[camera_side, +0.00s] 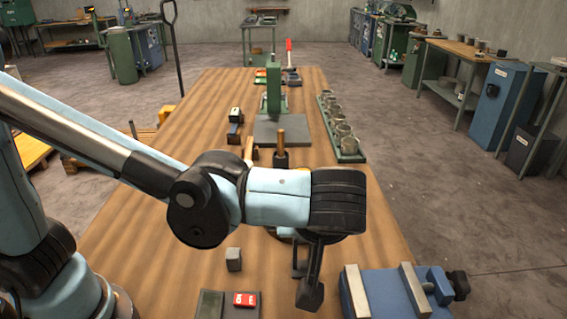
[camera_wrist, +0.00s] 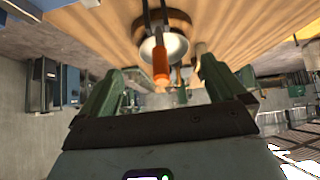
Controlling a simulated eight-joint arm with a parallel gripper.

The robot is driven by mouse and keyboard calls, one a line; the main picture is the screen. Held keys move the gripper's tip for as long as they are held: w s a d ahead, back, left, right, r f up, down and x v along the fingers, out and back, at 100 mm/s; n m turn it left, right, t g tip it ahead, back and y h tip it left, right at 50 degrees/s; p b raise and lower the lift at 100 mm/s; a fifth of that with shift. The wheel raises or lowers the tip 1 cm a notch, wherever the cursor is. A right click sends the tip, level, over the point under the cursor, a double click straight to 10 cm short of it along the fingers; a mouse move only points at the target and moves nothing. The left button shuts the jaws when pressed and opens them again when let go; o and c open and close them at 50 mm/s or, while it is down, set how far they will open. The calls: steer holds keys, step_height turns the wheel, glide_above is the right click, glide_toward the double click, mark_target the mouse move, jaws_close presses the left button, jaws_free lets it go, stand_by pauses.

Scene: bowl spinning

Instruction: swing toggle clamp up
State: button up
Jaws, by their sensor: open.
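In the wrist view, the toggle clamp's orange handle grip (camera_wrist: 161,66) hangs from two dark bars in the upper middle. A pale, shiny round part in a wooden ring (camera_wrist: 180,18) lies behind it. My gripper (camera_wrist: 161,70) is open, with one green finger on each side of the handle in the picture. Gaps show on both sides; I cannot tell how far apart they are in depth. In the side view, my arm's dark end hides most of the clamp area, and dark upright parts (camera_side: 310,275) show below it; I cannot tell whether they are finger or clamp.
In the side view, a blue vise (camera_side: 395,295) stands at the front right of the wooden table (camera_side: 130,215). A grey block (camera_side: 234,260) and a red box (camera_side: 245,299) lie front left. A green rack of cups (camera_side: 350,157) and a green press (camera_side: 273,85) stand farther back.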

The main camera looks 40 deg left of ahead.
steer(key=shift+v, duration=2.05)
steer(key=w+a+f+m+t+h, duration=0.1)
steer(key=w+a+m+h, duration=0.15)
steer(key=a+h, duration=0.25)
steer(key=w+a+f+m+h, duration=0.2)
steer(key=w+a+h, duration=0.1)
steer(key=a+h, duration=0.1)
steer(key=s+a+f+m+y, duration=0.2)
steer(key=s+a, duration=0.4)
steer(key=a, duration=0.6)
steer(key=shift+a+m+y, duration=0.25)
steer(key=shift+m+y, duration=0.25)
steer(key=shift+m, duration=0.75)
steer(key=shift+f, duration=0.1)
